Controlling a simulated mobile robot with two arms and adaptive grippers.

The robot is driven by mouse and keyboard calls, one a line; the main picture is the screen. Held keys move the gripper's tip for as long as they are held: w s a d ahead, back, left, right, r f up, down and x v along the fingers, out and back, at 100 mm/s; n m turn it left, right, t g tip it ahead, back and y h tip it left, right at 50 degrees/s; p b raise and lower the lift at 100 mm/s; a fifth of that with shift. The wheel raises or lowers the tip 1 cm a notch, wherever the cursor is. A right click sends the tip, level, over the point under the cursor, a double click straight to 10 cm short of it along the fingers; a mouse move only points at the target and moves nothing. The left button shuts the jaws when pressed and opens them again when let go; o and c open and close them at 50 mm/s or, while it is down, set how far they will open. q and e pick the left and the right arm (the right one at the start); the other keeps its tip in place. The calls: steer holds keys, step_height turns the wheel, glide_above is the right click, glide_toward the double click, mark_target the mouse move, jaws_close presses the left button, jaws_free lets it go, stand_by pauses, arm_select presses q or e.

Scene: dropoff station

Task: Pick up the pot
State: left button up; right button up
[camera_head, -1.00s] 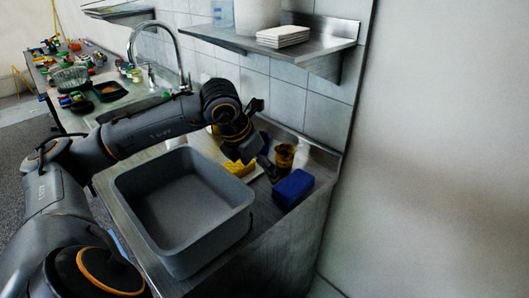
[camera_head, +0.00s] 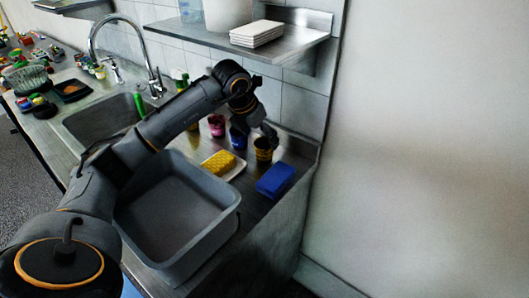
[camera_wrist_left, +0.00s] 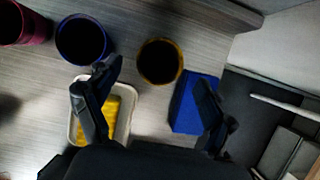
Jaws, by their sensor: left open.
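Several small pots stand in a row on the steel counter along the tiled wall. A yellow pot (camera_head: 263,152) is at the right end; in the left wrist view it (camera_wrist_left: 160,62) appears just ahead of and between my fingertips. A blue pot (camera_head: 238,139) stands beside it and also shows in the left wrist view (camera_wrist_left: 82,40). A pink pot (camera_head: 217,126) is farther left, at the corner of the wrist view (camera_wrist_left: 22,22). My left gripper (camera_head: 262,130) is open and empty, above and close to the yellow pot; its fingers (camera_wrist_left: 157,78) are spread. My right gripper is not in view.
A blue block (camera_head: 275,180) lies in front of the yellow pot. A yellow sponge (camera_head: 219,162) rests on a white tray (camera_head: 238,171). A grey basin (camera_head: 190,258) fills the counter's front. A steel shelf (camera_head: 300,50) overhangs from the wall.

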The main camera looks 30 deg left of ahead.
mark_target(264, 145)
arm_select(q)
steer(key=shift+p+x, duration=0.45)
steer(key=shift+x, duration=2.1)
steer(key=c, duration=0.9)
